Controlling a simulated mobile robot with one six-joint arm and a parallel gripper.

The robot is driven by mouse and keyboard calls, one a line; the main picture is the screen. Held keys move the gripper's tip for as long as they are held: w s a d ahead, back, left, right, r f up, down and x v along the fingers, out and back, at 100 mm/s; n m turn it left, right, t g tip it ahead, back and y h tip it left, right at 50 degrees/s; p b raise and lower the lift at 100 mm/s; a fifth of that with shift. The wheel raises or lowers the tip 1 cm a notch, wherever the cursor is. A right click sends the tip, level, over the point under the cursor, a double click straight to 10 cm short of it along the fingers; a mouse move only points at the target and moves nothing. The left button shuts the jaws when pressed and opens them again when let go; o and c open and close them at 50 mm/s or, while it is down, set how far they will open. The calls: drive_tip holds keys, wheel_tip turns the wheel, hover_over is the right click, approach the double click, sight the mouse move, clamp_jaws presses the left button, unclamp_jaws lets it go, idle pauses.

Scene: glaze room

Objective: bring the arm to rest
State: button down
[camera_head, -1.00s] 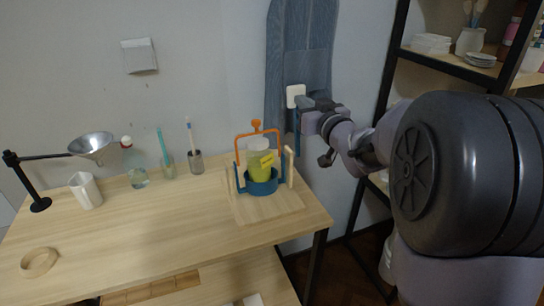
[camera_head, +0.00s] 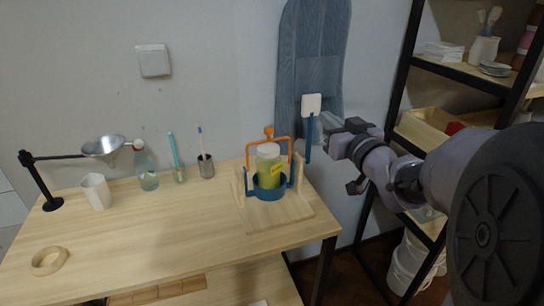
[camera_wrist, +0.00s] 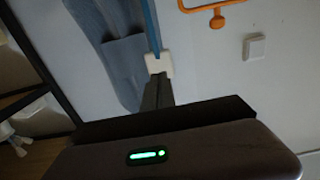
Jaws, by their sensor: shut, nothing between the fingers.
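My gripper (camera_head: 328,120) is at the right of the head view, in front of the wall and off the right end of the table. Its fingers (camera_wrist: 157,85) are together and hold nothing. Just left of the fingertips in the head view is a blue-handled tool with a white head (camera_head: 311,104), handle pointing down. In the wrist view the white head (camera_wrist: 158,62) appears right past the fingertips; I cannot tell whether they touch. My arm reaches in from the right.
The table (camera_head: 150,235) holds a jar (camera_head: 268,152) in a blue carrier with an orange handle, a bottle (camera_head: 146,172), a white cup (camera_head: 96,192) and a funnel stand (camera_head: 42,188). A blue apron (camera_head: 312,50) hangs behind. A dark-framed shelf (camera_head: 460,75) stands close on the right.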

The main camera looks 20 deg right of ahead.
drive_tip(key=s+a+f+m+g, duration=0.1)
drive_tip(key=s+a+f+g, duration=0.3)
drive_tip(key=s, duration=0.5)
drive_tip(key=s+a+f+m+g+y, duration=0.1)
drive_tip(key=s+a+f+g, duration=0.3)
drive_tip(key=s+a, duration=0.5)
drive_tip(key=s+a+f+m+g, duration=0.2)
drive_tip(key=s+a+f+g, duration=0.2)
drive_tip(key=s+a, duration=0.3)
drive_tip(key=s+f, duration=0.1)
drive_tip(key=s, duration=0.2)
drive_tip(key=shift+s+a+f+m, duration=0.2)
drive_tip(key=shift+s+f+m, duration=0.15)
drive_tip(key=shift+m, duration=0.05)
drive_tip(key=c, duration=2.2)
unclamp_jaws()
